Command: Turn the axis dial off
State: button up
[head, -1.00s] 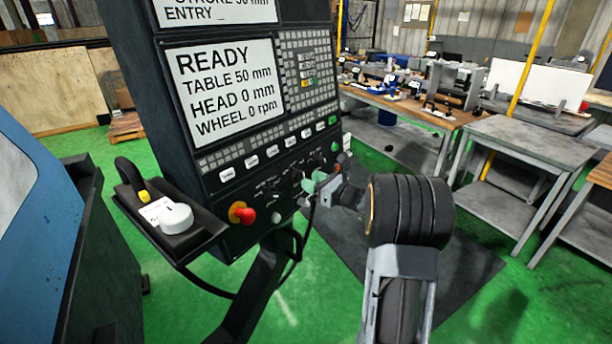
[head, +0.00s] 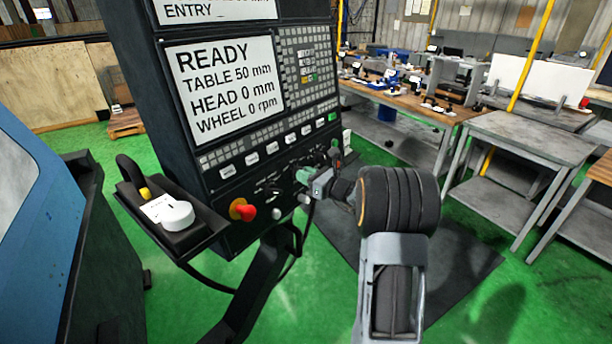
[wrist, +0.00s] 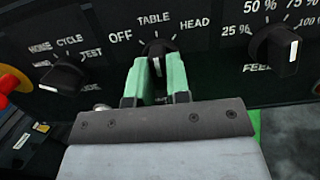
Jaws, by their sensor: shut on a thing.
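The axis dial (wrist: 158,47) is a black knob with a white line, labelled OFF, TABLE and HEAD. It sits in the upper middle of the wrist view, with its white line upright below TABLE and OFF to the upper left. My gripper (wrist: 159,72) has green fingers, one on each side of the knob, and is shut on it. In the head view my gripper (head: 304,175) reaches the lower right of the control panel (head: 235,195). The fingers hide the dial there.
In the wrist view a mode dial (wrist: 63,75) is left of my gripper and a feed dial (wrist: 277,47) is right. A red button (head: 245,212) and a tray with a white handwheel (head: 177,215) are at the panel's lower left. Workbenches (head: 530,135) stand to the right.

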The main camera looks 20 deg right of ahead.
grip_shut()
jog(key=shift+f+b, duration=0.15)
jog(key=shift+b, duration=0.4)
jog(key=shift+f+n+b, duration=0.1)
jog(key=shift+n+b, duration=0.4)
jog(key=shift+b, duration=0.05)
jog(key=n+b, duration=0.2)
jog(key=b, duration=0.2)
jog(key=shift+f, duration=0.15)
jog(key=n+g+y+b, duration=0.1)
jog(key=n+b, duration=0.2)
jog(key=b, duration=0.1)
jog(key=shift+n, duration=0.4)
jog(key=n+b, duration=0.2)
jog(key=shift+r+b, duration=0.3)
jog(key=shift+b, duration=0.05)
jog(key=shift+r+n+g, duration=0.1)
jog(key=shift+n+g, duration=0.2)
